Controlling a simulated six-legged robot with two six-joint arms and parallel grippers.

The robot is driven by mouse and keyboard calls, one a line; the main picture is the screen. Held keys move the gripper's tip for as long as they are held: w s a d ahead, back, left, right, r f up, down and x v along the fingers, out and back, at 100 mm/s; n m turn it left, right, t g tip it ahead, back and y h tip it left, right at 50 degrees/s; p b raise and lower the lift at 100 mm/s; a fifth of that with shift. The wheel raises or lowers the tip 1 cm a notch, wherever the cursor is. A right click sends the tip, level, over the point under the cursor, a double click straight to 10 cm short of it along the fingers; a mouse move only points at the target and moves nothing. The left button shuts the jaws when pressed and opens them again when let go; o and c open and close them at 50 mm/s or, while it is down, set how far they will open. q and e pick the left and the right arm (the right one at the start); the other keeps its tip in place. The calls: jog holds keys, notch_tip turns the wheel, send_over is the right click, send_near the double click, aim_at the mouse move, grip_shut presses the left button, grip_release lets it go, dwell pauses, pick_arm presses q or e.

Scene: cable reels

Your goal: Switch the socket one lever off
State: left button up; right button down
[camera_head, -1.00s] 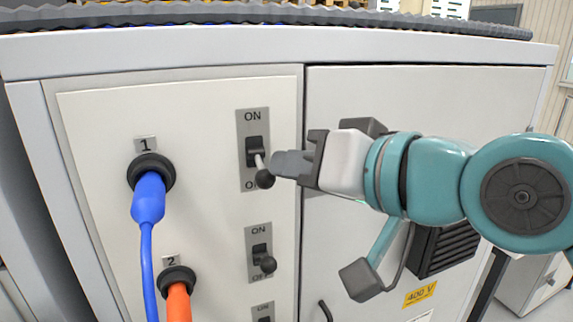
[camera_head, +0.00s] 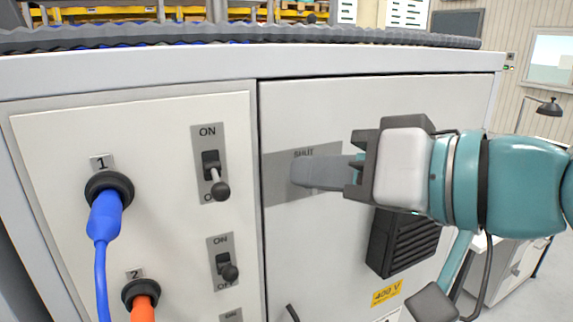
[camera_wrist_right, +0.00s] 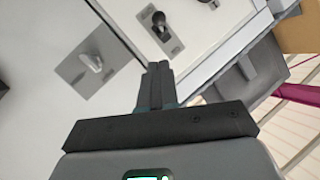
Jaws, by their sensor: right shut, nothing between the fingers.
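The socket one lever (camera_head: 220,190) is a dark knob on a light stem, on a grey ON/OFF plate (camera_head: 209,134) in the head view. Its knob hangs low, over the OFF lettering. The lever also shows at the top of the right wrist view (camera_wrist_right: 160,20). My right gripper (camera_head: 298,172) is shut and empty, to the right of the lever and apart from it. It is in front of the grey SHUT plate (camera_head: 275,178) on the cabinet door. Its shut fingers show in the right wrist view (camera_wrist_right: 158,68). My left gripper is not in view.
Socket one (camera_head: 108,186) holds a blue plug (camera_head: 104,218). Socket two (camera_head: 140,290) below holds an orange plug. The second lever (camera_head: 230,272) also hangs low. A pale latch handle (camera_wrist_right: 90,62) is on the SHUT plate in the wrist view. A dark vent (camera_head: 403,243) sticks out from the door.

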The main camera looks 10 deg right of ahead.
jog(key=shift+s+d, duration=1.05)
jog(key=shift+s, duration=0.2)
jog(key=shift+s+r, duration=0.1)
jog(key=shift+d, duration=0.1)
